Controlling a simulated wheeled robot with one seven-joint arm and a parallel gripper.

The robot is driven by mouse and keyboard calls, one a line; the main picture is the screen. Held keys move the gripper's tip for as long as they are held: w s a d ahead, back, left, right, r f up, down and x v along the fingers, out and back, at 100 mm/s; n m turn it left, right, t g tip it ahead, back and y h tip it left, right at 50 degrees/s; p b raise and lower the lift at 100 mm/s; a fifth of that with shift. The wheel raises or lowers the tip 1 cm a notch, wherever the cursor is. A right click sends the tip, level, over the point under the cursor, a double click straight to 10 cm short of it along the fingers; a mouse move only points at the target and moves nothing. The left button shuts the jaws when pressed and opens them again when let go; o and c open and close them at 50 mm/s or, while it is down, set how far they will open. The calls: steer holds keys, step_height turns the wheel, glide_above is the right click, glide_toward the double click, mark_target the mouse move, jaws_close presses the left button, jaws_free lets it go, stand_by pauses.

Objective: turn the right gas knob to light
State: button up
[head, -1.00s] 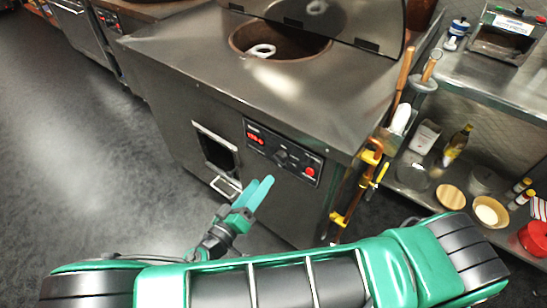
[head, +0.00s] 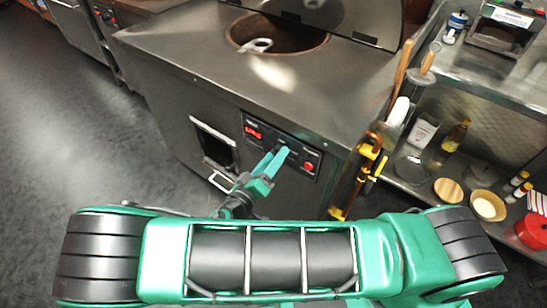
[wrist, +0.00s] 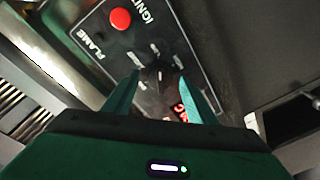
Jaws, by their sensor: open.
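The steel tandoor's black control panel (head: 296,160) is on its front face, with a lit red display (head: 254,133) at the left and a red button (head: 308,167) at the right. My gripper (head: 277,156) is at the middle of the panel, its teal fingers hiding most of the knob in the head view. In the wrist view the dark knob (wrist: 158,78) lies between the two spread fingers of my gripper (wrist: 160,85). Gaps show on both sides of the knob; I cannot tell whether either fingertip touches it.
An open-topped tandoor pit (head: 285,38) with a raised lid is above the panel. A steel shelf with an oil bottle (head: 457,135) and bowls stands at the right. The floor (head: 60,130) at the left is clear.

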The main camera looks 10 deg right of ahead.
steer(key=c, duration=1)
steer(key=shift+c, duration=0.2)
steer(key=shift+a+n, duration=0.1)
steer(key=shift+n, duration=0.2)
steer(key=n, duration=0.5)
steer(key=n+g, duration=0.1)
steer(key=n, duration=0.4)
steer(key=shift+a+g, duration=0.1)
steer(key=shift+g, duration=0.2)
steer(key=shift+f+n, duration=0.1)
steer(key=shift+n, duration=0.3)
steer(key=o, duration=1)
steer(key=shift+o, duration=0.2)
